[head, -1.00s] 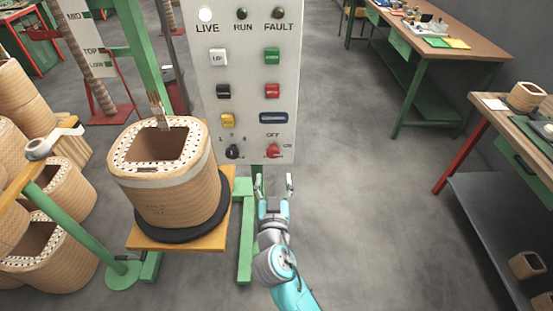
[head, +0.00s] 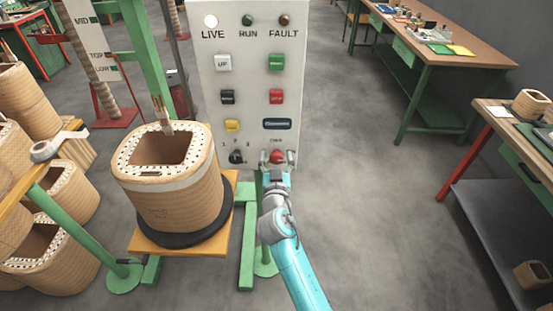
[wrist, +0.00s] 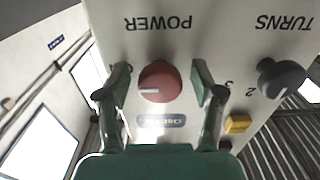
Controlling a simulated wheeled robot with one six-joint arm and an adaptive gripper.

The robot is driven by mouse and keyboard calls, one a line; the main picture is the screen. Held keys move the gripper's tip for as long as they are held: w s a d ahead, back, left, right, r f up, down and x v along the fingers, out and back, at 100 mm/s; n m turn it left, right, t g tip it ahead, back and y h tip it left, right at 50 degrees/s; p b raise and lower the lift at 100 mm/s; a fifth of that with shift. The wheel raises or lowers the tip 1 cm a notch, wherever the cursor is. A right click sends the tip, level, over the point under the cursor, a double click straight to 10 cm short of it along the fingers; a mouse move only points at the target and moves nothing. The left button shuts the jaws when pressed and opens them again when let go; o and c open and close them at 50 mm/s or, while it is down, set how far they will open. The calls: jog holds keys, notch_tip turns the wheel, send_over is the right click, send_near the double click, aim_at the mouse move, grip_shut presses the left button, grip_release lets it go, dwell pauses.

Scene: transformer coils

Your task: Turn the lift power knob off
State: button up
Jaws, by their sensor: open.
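The red power knob (head: 277,156) is at the lower right of the white control panel (head: 253,48). In the wrist view the red knob (wrist: 158,82), with a white pointer mark, sits below the upside-down word POWER. My gripper (head: 276,160) is at the panel, its fingers on either side of the knob. In the wrist view my gripper (wrist: 155,88) is open, with a gap between each finger and the knob. The LIVE lamp (head: 210,21) is white. The labels beside the knob are partly hidden by the fingers.
The black turns knob (head: 238,157) is just left of the red one; it also shows in the wrist view (wrist: 281,78). A large wound coil (head: 180,200) stands on an orange platform (head: 150,246) to the left. The floor right of the panel is clear.

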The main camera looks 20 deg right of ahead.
jog(key=c, duration=1.1)
jog(key=shift+n, duration=0.3)
jog(key=n, duration=0.4)
jog(key=shift+c, duration=0.2)
jog(key=n, duration=0.4)
jog(key=shift+n, duration=0.4)
jog(key=n, duration=0.4)
jog(key=shift+d+n, duration=0.1)
jog(key=shift+n, duration=2.1)
